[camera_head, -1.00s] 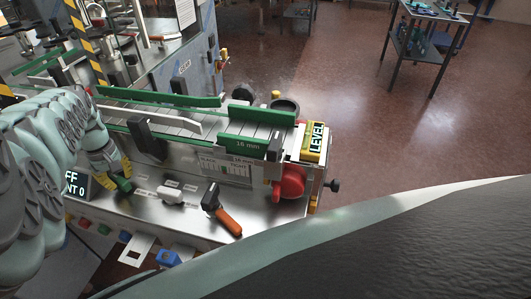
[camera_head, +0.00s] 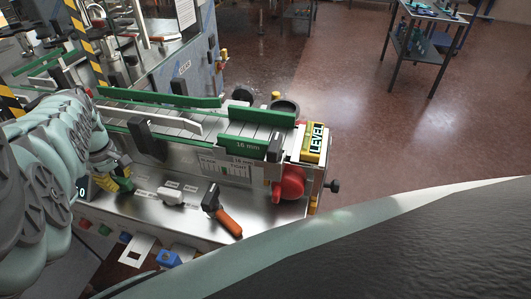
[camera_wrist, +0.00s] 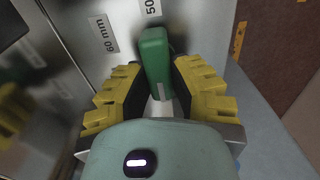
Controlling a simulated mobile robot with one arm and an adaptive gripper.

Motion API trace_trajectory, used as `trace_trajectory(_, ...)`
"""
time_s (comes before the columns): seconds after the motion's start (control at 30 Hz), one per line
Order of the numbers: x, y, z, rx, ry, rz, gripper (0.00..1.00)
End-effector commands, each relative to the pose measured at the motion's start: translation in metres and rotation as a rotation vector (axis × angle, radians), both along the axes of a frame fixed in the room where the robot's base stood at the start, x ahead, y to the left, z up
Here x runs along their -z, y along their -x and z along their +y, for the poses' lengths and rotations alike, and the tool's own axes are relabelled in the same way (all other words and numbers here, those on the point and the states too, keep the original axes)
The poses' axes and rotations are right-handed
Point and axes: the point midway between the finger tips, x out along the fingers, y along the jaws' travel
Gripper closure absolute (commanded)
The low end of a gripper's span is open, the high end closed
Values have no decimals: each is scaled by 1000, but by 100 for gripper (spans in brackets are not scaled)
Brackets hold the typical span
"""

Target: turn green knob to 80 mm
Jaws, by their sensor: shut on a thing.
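The green knob (camera_wrist: 155,55) is a long bar handle on the metal panel, seen in the wrist view. Its far end lies between the "60 mm" label (camera_wrist: 103,33) and a label starting "50" (camera_wrist: 153,8), nearer the latter. My gripper (camera_wrist: 158,88) has its yellow-and-black fingers on both sides of the knob, shut on it. In the head view my gripper (camera_head: 121,182) is at the left of the front panel, with part of the green knob (camera_head: 123,185) showing. No 80 mm label is readable.
A white handle (camera_head: 171,192) and an orange-handled lever (camera_head: 229,222) stand right of my gripper on the panel. A red round knob (camera_head: 290,183) is at the right end.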

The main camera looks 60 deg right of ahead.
Motion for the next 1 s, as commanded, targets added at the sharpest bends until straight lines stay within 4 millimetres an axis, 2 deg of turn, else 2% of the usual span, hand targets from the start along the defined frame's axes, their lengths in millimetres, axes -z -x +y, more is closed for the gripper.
trace_trajectory(0.07,1,1,-1,4,0,1,100)
trace_trajectory(0.1,1,1,-1,4,0,1,74)
trace_trajectory(0.37,1,1,-1,3,0,0,47)
trace_trajectory(0.7,-1,0,-1,2,2,-2,47)
trace_trajectory(1.0,-15,-3,-1,3,1,-5,47)
